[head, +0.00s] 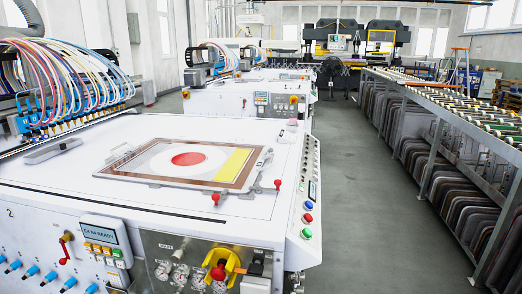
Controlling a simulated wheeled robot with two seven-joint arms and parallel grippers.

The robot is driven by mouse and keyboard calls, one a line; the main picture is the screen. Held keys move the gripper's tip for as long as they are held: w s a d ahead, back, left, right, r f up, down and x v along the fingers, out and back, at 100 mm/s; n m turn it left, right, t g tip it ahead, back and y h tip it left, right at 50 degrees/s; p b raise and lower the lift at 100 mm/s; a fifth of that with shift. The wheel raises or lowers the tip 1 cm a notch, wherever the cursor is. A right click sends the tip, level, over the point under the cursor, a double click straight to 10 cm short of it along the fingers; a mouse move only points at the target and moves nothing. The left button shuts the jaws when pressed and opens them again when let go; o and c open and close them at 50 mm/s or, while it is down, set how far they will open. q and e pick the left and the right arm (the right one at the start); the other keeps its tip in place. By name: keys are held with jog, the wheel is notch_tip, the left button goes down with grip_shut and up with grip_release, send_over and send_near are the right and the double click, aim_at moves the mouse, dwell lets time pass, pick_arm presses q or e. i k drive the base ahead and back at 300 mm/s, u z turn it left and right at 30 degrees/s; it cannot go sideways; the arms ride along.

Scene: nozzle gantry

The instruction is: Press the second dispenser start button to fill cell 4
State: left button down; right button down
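Neither of my grippers is in view. A large white machine (80,190) fills the near left, marked "2" at its front left. At its right corner, blue (307,205), red (308,218) and green (306,233) buttons sit in a column below a small display (312,189). A front control box (105,238) has a lit display, too small to read surely, above yellow, red and green keys. No button is labelled legibly as a dispenser start, and I cannot make out a cell 4. A framed plate (250,177) with a red disc and yellow strip lies on top.
Red-knobbed clamps (216,198) stand by the plate's front edge. A yellow-and-red rotary switch (220,268) juts from the front panel. Coloured hoses (75,75) rise at the left. Similar machines (255,95) stand behind. Clear grey floor (365,220) separates them from a roller rack (455,105).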

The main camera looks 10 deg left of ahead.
aim_at(308, 233)
jog(key=z, duration=0.55)
jog(key=i, duration=0.5)
jog(key=u, duration=1.55)
